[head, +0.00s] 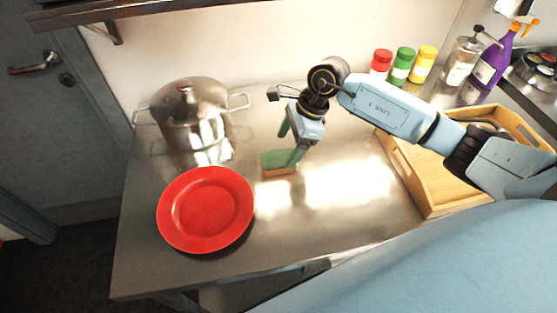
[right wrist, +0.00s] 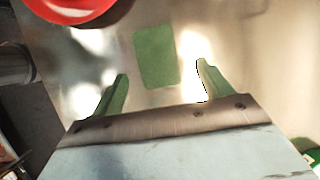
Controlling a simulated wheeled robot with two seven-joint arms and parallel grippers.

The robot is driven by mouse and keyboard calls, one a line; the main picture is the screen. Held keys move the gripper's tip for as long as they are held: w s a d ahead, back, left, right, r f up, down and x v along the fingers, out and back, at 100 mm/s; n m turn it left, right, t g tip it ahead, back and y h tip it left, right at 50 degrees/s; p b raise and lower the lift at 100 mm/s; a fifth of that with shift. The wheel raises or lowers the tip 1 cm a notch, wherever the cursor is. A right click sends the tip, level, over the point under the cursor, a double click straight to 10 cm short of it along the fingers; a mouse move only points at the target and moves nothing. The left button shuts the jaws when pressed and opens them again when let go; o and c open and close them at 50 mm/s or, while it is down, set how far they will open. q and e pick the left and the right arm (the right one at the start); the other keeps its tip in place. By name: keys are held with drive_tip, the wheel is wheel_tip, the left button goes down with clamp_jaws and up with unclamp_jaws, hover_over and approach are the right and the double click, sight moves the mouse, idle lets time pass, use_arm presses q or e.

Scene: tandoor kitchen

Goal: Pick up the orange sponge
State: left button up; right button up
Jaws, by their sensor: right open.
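The sponge (head: 276,158) lies flat on the steel counter, just right of the red plate. Its top is green and its side shows orange in the head view. In the right wrist view the sponge (right wrist: 156,57) shows as a green rectangle ahead of and between my finger tips. My right gripper (head: 288,150) is open and empty, its green fingers pointing down close to the sponge; one finger partly covers the sponge's right end in the head view. Whether a finger touches it, I cannot tell. My left gripper is not in view.
The red plate (head: 206,209) lies left of the sponge. A steel pot (head: 190,112) stands behind the plate. A wooden tray (head: 438,196) is at the right. Spice jars (head: 403,66) and a purple spray bottle (head: 493,62) stand at the back right. The counter's front middle is clear.

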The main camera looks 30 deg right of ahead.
sight(280, 158)
drive_tip(key=x, duration=0.4)
drive_tip(key=shift+a+f, duration=0.15)
drive_tip(key=shift+a, duration=0.15)
drive_tip(key=c, duration=1)
